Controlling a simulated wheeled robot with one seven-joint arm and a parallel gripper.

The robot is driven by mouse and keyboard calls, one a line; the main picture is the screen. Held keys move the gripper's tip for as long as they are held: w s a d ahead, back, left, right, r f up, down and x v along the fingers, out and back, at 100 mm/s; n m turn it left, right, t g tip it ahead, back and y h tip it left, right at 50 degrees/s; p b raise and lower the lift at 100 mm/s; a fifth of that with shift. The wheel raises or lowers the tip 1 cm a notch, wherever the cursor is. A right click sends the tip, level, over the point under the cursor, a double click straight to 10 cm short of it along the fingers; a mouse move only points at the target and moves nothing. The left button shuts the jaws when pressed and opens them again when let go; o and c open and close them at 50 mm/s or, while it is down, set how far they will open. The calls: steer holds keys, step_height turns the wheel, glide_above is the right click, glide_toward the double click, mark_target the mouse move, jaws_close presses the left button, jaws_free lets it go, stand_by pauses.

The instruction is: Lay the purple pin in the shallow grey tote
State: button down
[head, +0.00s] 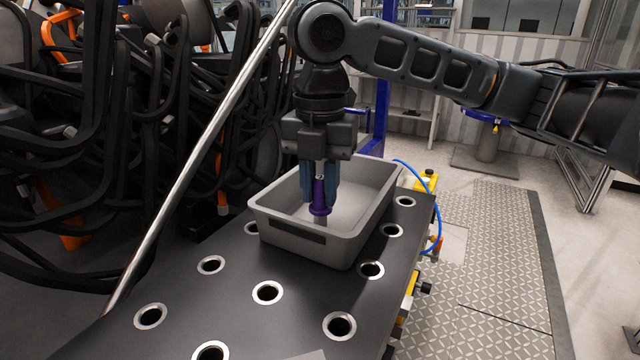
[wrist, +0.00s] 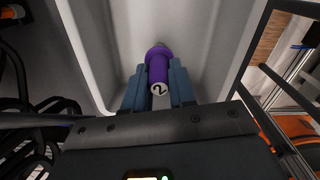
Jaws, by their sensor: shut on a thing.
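The purple pin (head: 319,196) is held upright between the blue fingers of my gripper (head: 320,190), with its grey lower end pointing down. In the wrist view the purple pin (wrist: 158,68) shows a pale end marked "2", between the two blue fingertips (wrist: 158,88). The shallow grey tote (head: 370,216) stands on the dark table, and my gripper reaches down inside its walls. The tote's pale inside (wrist: 205,40) fills the upper middle of the wrist view. I cannot tell whether the pin's lower end touches the tote floor.
The dark table (head: 240,295) has several metal-rimmed holes around the tote. A slanted metal bar (head: 200,150) and a tangle of black and orange machines stand on the left. A blue hose (head: 432,190) and yellow fittings line the table's right edge.

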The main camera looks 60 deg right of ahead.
steer(key=shift+f, duration=0.15)
steer(key=c, duration=0.9)
jaws_free()
steer(key=shift+c, duration=0.2)
step_height(320, 180, up, 12)
steer(key=shift+r, duration=0.2)
